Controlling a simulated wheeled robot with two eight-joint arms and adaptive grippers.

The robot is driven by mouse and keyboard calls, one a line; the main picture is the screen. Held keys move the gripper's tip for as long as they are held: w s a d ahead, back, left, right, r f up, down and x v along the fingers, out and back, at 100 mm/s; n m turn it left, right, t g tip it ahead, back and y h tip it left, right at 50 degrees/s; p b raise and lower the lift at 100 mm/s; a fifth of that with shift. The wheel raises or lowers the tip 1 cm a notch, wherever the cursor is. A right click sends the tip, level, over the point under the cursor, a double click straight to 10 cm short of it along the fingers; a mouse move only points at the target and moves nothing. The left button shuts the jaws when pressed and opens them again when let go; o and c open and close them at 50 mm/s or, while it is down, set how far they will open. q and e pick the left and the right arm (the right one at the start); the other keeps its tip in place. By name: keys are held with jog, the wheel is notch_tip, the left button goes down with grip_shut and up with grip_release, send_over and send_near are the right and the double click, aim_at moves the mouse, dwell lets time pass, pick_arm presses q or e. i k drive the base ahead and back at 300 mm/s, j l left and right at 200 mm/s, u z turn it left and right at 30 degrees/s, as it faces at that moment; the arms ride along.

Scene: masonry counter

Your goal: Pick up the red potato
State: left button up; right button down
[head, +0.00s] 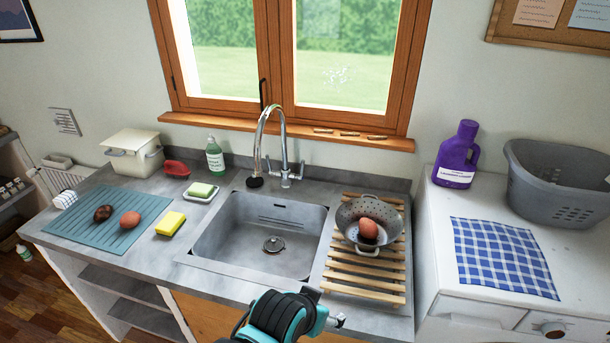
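Two potatoes lie side by side on a ribbed blue-green mat at the left of the counter: a dark brown one (103,213) and a reddish one (130,219). Another reddish potato (368,228) sits in a grey metal colander (345,216) on the right. I cannot tell from colour alone which reddish one is the red potato. A black and teal part of one of my arms shows at the bottom middle, in front of the sink. No gripper fingers show, and nothing of mine touches a potato.
The sink (225,250) with its tall tap (262,125) lies between mat (75,232) and colander. The colander stands on a slatted wooden rack (365,283). A yellow sponge (171,223), soap dish (201,193) and green bottle (215,158) stand left of the sink.

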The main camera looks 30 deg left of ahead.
aim_at(104, 212)
jog(key=k+j, duration=0.1)
jog(key=j, duration=0.5)
jog(key=k+j+z, duration=0.15)
jog(key=j, duration=1)
jog(key=k+j+z, duration=0.15)
jog(key=j, duration=0.4)
jog(key=k+j, duration=0.2)
jog(key=j, duration=0.4)
jog(key=k+j+z, duration=0.1)
jog(key=j, duration=0.45)
jog(key=k+j+z, duration=0.1)
jog(key=j, duration=0.45)
jog(key=k+j, duration=0.3)
jog(key=j, duration=0.2)
jog(key=j+z, duration=0.05)
